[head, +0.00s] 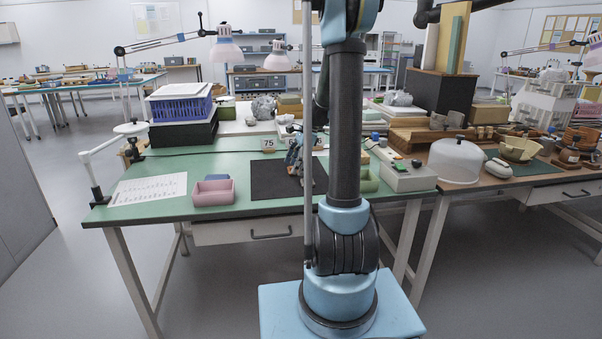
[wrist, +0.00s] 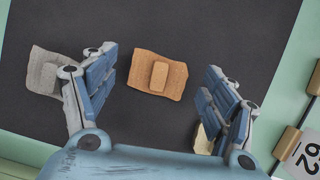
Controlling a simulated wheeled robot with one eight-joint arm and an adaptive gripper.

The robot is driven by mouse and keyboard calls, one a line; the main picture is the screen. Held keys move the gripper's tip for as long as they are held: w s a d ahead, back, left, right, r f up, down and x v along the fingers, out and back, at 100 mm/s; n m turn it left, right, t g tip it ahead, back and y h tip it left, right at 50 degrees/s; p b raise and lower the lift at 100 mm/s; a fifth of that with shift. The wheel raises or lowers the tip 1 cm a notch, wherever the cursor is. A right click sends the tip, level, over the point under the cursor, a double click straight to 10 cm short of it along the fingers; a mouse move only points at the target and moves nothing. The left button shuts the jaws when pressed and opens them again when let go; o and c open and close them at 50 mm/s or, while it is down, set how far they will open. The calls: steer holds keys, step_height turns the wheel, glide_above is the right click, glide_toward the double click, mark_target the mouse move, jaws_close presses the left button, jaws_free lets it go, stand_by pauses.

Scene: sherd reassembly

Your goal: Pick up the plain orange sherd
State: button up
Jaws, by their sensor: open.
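The orange sherd (wrist: 174,88) lies on the dark mat (wrist: 225,30) in the wrist view, with a small raised orange block at its middle. My gripper (wrist: 160,64) is open, with one finger on each side of the orange sherd in the picture and a gap to it on both sides. A grey sherd (wrist: 42,72) with a similar raised block lies left of the left finger, which partly covers it. A cream piece (wrist: 201,143) is mostly hidden behind the right finger. In the head view my arm hides most of the gripper and the sherds.
The mat (head: 270,180) lies on a green bench (head: 235,162). A pink bin (head: 213,191) and a printed white sheet (head: 148,190) are left of it. A number card (wrist: 303,158) stands beside the mat.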

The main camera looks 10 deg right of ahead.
steer(key=c, duration=1.2)
steer(key=shift+o, duration=0.2)
